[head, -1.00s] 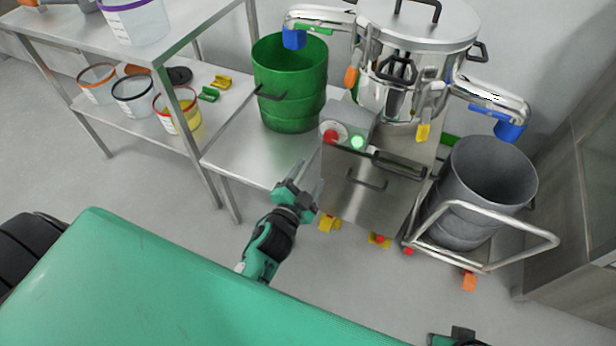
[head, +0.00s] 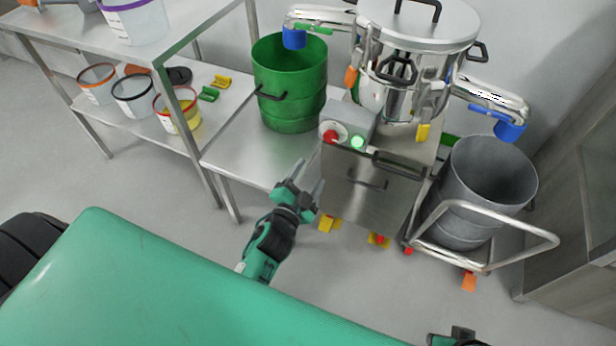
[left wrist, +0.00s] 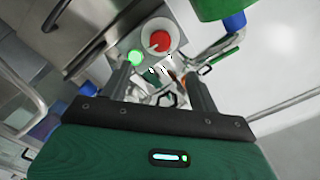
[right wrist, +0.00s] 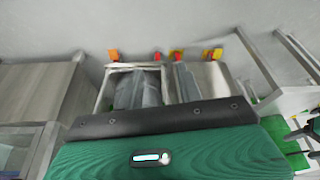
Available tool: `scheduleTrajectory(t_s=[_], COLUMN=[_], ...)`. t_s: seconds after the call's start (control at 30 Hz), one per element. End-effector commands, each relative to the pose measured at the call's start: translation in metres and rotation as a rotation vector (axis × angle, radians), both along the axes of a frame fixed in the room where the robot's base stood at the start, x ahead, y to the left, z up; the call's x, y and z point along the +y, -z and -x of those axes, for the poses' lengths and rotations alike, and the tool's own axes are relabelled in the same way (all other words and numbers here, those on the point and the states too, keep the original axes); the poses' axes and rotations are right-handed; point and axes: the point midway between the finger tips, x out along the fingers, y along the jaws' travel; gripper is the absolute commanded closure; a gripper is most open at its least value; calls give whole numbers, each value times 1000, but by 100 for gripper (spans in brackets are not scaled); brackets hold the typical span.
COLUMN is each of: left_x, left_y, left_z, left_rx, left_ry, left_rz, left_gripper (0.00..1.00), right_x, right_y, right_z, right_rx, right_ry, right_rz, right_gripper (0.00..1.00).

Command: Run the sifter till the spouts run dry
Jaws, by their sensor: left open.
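The steel sifter (head: 405,80) stands at the back right under a round lid. Its control box carries a red knob (head: 330,136) and a lit green button (head: 357,142); both also show in the left wrist view, the knob (left wrist: 159,40) above the button (left wrist: 135,57). The left spout (head: 318,17) ends in a blue sleeve over a green drum (head: 290,85). The right spout (head: 490,95) ends over a grey bin (head: 485,185). No falling material can be made out. My left gripper (head: 309,177) is open and empty, below the control box and apart from it. My right gripper (head: 456,338) is mostly cut off.
A steel rack (head: 180,55) with several tubs stands at the left. The drum sits on a low steel table (head: 245,160). A tubular trolley handle (head: 500,263) juts out before the grey bin. Open floor lies below the table.

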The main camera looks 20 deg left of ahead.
Motion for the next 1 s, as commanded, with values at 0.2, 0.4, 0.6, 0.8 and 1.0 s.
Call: scheduleTrajectory(t_s=[0.2, 0.4, 0.6, 0.8, 1.0], left_x=[0, -6, -14, -11, -4], left_y=[0, 1, 1, 2, 2], left_z=[0, -7, -12, -9, -2], left_rx=[0, 0, -18, -52, -73], left_ry=[1, 29, 64, 56, 20], left_rz=[-7, -276, -902, -1543, -2009], left_gripper=[39, 39, 39, 39, 39], right_x=[0, 9, 30, 51, 66], right_y=[0, 5, 9, 6, 1], right_z=[0, -7, -22, -35, -42], right_rx=[-1, -60, -197, -337, -438], right_ry=[1, -15, -46, -71, -85], right_rz=[0, -24, -81, -145, -195], right_gripper=[64, 64, 64, 64, 64])
